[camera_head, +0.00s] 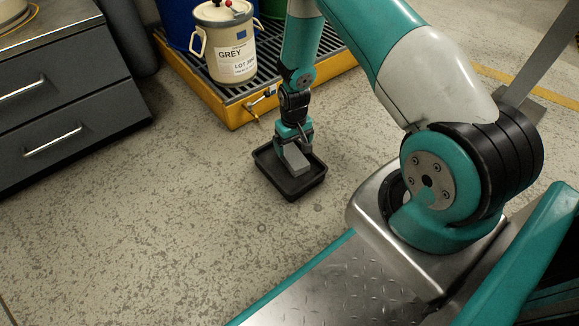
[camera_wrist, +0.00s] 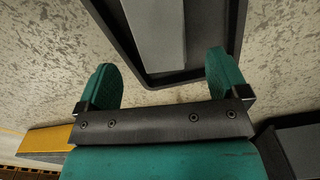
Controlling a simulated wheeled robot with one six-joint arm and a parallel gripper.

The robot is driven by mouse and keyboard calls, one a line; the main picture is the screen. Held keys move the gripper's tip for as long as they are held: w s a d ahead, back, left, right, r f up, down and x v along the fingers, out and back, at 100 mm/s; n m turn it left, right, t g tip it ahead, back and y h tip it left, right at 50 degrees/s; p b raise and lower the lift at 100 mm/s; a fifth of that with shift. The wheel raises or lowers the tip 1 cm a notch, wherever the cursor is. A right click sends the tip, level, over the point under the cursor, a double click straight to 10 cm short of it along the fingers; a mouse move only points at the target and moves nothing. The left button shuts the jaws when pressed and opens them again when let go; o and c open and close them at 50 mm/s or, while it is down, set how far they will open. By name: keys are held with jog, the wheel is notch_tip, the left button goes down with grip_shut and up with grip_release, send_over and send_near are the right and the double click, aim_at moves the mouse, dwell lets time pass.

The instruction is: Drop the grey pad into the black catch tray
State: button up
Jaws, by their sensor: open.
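The black catch tray (camera_head: 314,181) stands on the floor in front of the yellow pallet; its rim also shows in the wrist view (camera_wrist: 204,75). The grey pad (camera_head: 292,161) is a light grey block within the tray's outline, just below my gripper (camera_head: 293,144). In the wrist view the pad (camera_wrist: 156,35) runs between the tray's dark walls, and its far end is out of frame. My gripper (camera_wrist: 163,78) is open over the tray, its two teal fingers apart with nothing between the tips. I cannot tell whether the pad lies flat on the tray floor.
A yellow pallet with a dark grate (camera_head: 236,117) stands behind the tray, with a brass tap at its front. It holds a cream container labelled GREY (camera_head: 229,45) and blue and green drums. A dark drawer cabinet (camera_head: 66,95) is at left. The floor left of the tray is clear.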

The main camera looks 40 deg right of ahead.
notch_tip(320, 180, up, 17)
jog(key=p, duration=0.9)
jog(key=shift+r+p, duration=0.15)
jog(key=shift+p, duration=0.15)
